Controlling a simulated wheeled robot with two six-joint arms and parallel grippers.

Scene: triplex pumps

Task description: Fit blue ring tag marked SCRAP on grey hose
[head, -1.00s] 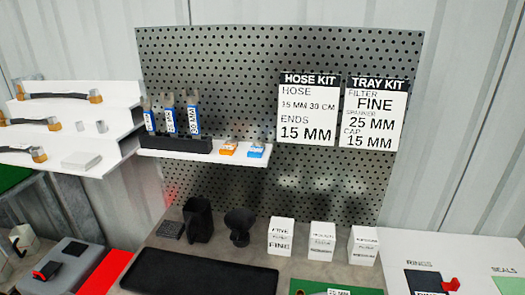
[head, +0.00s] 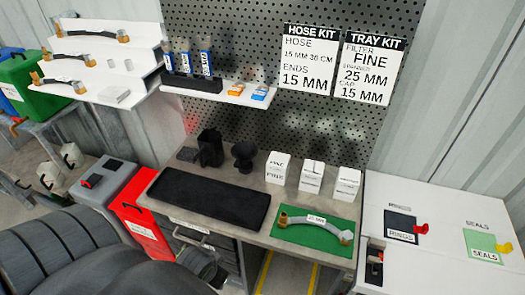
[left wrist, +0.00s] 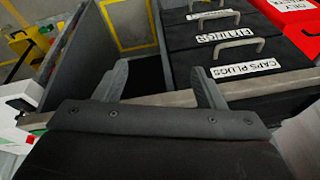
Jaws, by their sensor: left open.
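A small blue tag (head: 260,92) lies on the narrow white shelf on the pegboard, beside an orange one; its writing is too small to read. My left gripper (left wrist: 160,66) is open and empty in the left wrist view, in front of the bench edge and above drawers. It is not seen in the head view. My right gripper is in neither view.
Three white boxes (head: 311,176) stand behind the mat, and a black tray (head: 205,195) lies left of it. More hoses lie on a stepped white shelf (head: 108,50). Labelled drawers (left wrist: 215,40) show below.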

